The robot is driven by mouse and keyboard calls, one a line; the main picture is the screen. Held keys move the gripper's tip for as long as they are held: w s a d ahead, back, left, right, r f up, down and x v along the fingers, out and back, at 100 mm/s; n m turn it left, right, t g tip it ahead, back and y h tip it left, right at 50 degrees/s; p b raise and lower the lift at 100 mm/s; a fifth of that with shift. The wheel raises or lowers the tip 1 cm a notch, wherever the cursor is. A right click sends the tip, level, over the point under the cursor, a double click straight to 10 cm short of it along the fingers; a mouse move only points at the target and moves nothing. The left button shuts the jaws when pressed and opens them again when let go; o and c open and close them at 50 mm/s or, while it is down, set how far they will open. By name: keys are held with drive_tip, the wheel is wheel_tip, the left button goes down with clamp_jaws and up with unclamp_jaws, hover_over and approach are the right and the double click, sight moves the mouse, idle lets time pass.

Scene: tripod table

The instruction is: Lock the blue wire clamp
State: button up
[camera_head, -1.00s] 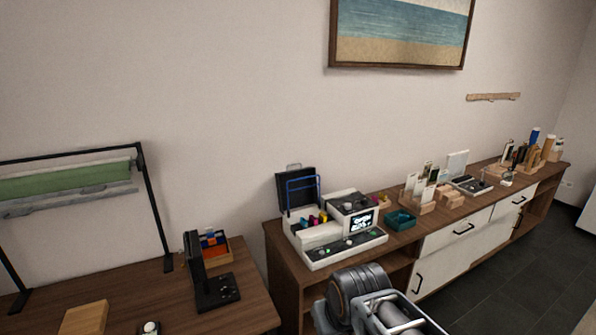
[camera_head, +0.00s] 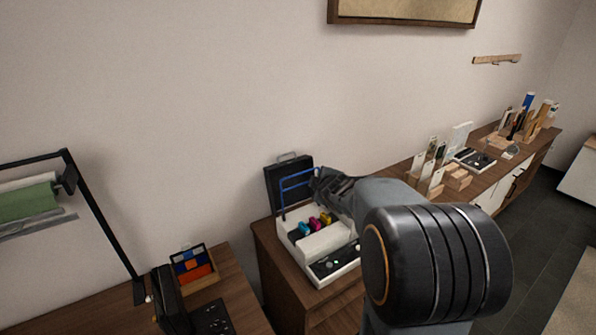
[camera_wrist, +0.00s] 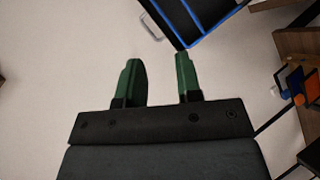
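The blue wire clamp (camera_head: 297,181) is a blue wire loop standing upright at the front of a black case or lid (camera_head: 277,172) behind the white machine (camera_head: 320,248). Its right side is partly covered by my gripper. My gripper (camera_head: 320,184) is beside the right end of the loop; I cannot tell whether they touch. In the wrist view my gripper (camera_wrist: 157,62) has two green fingers spread apart with nothing between them. A blue bar (camera_wrist: 216,24) on the black case (camera_wrist: 182,18) lies just beyond the right fingertip.
Colored knobs (camera_head: 316,222) sit on the white machine close below my gripper. My arm hides the machine's right side. A small bin of colored pieces (camera_head: 197,268) and a black device (camera_head: 172,300) stand on the left table. Card holders (camera_head: 433,180) stand further right.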

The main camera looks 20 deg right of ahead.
sight(299, 174)
drive_tip(key=w+f+n+y+p, duration=0.1)
drive_tip(key=w+f+n, duration=0.1)
drive_tip(key=w, duration=0.4)
drive_tip(key=w+f+n+t+y+p, duration=0.1)
drive_tip(key=w+f+n+y+p, duration=0.1)
drive_tip(key=w, duration=0.4)
drive_tip(key=w+f+n+t+y+p, duration=0.1)
drive_tip(key=w+f+n+y, duration=0.1)
drive_tip(key=w+f+n, duration=0.2)
drive_tip(key=shift+w+d+f+n+p, duration=0.1)
drive_tip(key=shift+w+n+p, duration=0.3)
drive_tip(key=shift+w, duration=0.8)
drive_tip(key=shift+c, duration=0.2)
clamp_jaws()
